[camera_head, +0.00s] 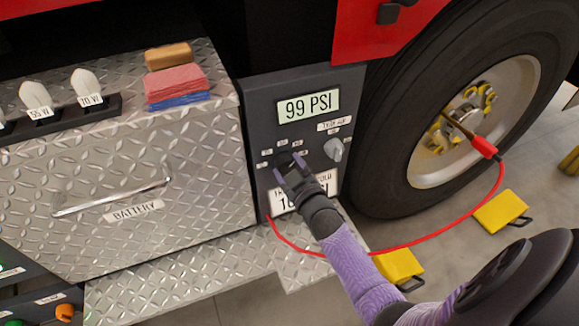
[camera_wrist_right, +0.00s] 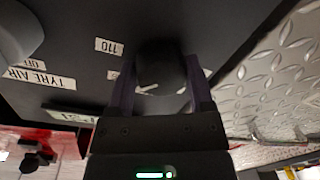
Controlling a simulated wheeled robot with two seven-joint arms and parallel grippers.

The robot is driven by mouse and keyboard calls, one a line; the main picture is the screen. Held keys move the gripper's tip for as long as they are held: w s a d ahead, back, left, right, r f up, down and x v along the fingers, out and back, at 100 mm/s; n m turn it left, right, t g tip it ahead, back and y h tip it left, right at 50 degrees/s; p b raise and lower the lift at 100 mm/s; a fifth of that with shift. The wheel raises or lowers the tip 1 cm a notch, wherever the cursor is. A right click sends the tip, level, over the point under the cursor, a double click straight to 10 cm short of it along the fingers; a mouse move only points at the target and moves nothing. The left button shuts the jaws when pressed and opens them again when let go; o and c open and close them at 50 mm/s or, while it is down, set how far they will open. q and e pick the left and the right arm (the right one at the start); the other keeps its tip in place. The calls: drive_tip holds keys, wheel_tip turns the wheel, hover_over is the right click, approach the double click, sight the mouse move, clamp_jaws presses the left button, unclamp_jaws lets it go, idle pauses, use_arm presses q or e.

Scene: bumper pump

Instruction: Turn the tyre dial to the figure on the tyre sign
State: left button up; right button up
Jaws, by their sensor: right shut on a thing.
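The tyre dial (camera_wrist_right: 160,62) is a dark round knob with a white pointer line, on the dark panel. My right gripper (camera_head: 288,167) is shut on it, with one purple finger on each side in the right wrist view (camera_wrist_right: 160,75). In the head view the gripper mostly hides the dial. Small figure labels surround it; one reads 110 (camera_wrist_right: 109,46), upside down in the wrist view. The tyre sign (camera_head: 279,205) is below the dial, partly covered by my gripper; its figure begins with 10, the rest is hidden. My left gripper is out of view.
A display (camera_head: 308,105) reads 99 PSI. The grey tyre air knob (camera_head: 334,149) is close to the right of my gripper. A red hose (camera_head: 440,238) runs from the panel to the wheel (camera_head: 470,120). Yellow chocks (camera_head: 500,211) are on the floor. A metal battery drawer (camera_head: 130,190) is at left.

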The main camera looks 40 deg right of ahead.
idle(0.4)
drive_tip(key=o, duration=1)
drive_tip(key=shift+o, duration=1.3)
drive_tip(key=shift+s+a+r+p, duration=0.1)
drive_tip(key=shift+s+p, duration=0.25)
drive_tip(key=shift+s, duration=0.15)
use_arm(q)
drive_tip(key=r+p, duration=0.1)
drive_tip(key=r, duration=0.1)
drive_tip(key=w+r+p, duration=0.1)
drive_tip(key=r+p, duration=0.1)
drive_tip(key=shift+p, duration=0.3)
use_arm(e)
drive_tip(key=v, duration=0.9)
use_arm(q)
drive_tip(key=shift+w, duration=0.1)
